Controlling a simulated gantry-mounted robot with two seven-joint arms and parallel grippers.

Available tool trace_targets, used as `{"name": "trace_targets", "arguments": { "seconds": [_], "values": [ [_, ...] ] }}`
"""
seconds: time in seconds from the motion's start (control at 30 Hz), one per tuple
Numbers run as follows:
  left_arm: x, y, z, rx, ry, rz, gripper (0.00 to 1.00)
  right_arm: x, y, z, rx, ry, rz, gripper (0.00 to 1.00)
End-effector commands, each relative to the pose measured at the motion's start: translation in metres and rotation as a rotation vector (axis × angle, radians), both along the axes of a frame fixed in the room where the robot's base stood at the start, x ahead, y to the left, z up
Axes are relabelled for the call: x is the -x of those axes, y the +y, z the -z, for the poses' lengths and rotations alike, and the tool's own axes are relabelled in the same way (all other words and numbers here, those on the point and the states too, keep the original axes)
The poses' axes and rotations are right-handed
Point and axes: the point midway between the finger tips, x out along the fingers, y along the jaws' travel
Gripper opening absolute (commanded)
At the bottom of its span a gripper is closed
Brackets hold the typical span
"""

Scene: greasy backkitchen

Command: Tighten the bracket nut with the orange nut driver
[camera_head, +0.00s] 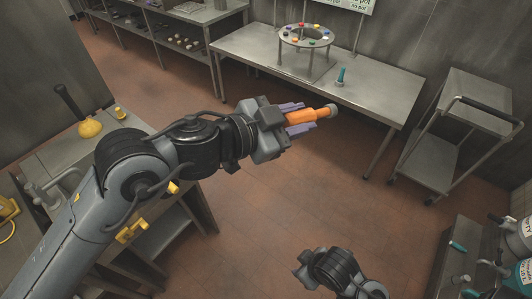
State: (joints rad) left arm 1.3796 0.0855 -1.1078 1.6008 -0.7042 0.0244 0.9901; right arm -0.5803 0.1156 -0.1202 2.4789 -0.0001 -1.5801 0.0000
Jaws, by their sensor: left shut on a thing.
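My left gripper (297,117) is shut on the orange nut driver (312,115), holding it in the air over the floor, in front of the steel table. The driver lies between the purple fingers, and its grey tip points right. My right gripper (311,264) shows at the bottom middle, low over the floor; its fingers are too unclear to tell open from shut. On the steel table (385,97) stands a round grey rack (291,41) on legs, with several coloured pieces around its top. I cannot make out the bracket nut.
A small teal tool (340,77) stands upright on the steel table. A steel cart (476,109) is at the right. A sink counter (60,152) with a yellow plunger-like thing (90,129) is at the left. Bottles (525,232) stand at the lower right. The middle floor is clear.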

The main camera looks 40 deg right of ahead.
Motion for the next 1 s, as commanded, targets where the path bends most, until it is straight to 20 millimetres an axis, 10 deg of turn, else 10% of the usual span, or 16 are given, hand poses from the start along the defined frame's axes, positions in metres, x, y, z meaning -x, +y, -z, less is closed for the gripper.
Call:
{"name": "trace_targets", "arguments": {
  "seconds": [0.37, 0.7, 1.0],
  "values": [
    [-0.112, 0.05, 0.058, 0.102, -0.009, -0.411, 0.02, 0.0, 0.0, 0.081, 0.001, 0.0, -0.001, 0.43],
    [-0.189, 0.141, 0.159, 0.141, -0.045, -0.808, 0.02, 0.0, -0.002, 0.116, 0.008, -0.001, -0.005, 0.43],
    [-0.221, 0.222, 0.265, 0.158, -0.087, -1.125, 0.02, 0.0, -0.002, 0.139, 0.008, -0.002, -0.005, 0.43]
  ]
}}
